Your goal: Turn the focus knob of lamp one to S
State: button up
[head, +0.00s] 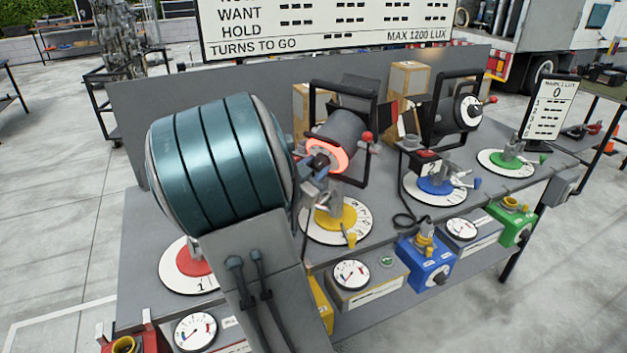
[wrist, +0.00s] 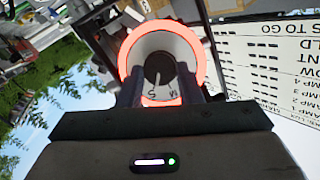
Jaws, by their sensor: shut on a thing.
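A grey lamp (head: 343,130) in a black yoke stands over the yellow disc (head: 345,215), with a glowing red ring (head: 341,158) at its rear end. Inside the ring, the wrist view shows a dark focus knob (wrist: 158,68) on a pale dial with the letters S and M. The knob's white pointer points down, roughly toward the S. My gripper (head: 318,163) is at this rear end, its fingers (wrist: 160,88) on either side of the knob and shut on it. The fingertip contact is partly hidden. I cannot read this lamp's number.
A second lamp (head: 451,113) stands to the right over the blue disc (head: 418,187). A red disc (head: 190,256) is partly behind my arm. A green disc (head: 497,157) and a small lux sign (head: 549,107) stand farther right. Meters and coloured boxes line the lower shelf.

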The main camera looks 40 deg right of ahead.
jog(key=shift+s+f+m+t+b, duration=0.1)
jog(key=shift+m+t+b, duration=0.55)
jog(key=shift+b, duration=0.75)
jog(key=o, duration=1)
jog(key=shift+c, duration=0.2)
jog(key=v, duration=1.3)
jog(key=shift+s+a, duration=0.25)
jog(key=shift+a, duration=0.05)
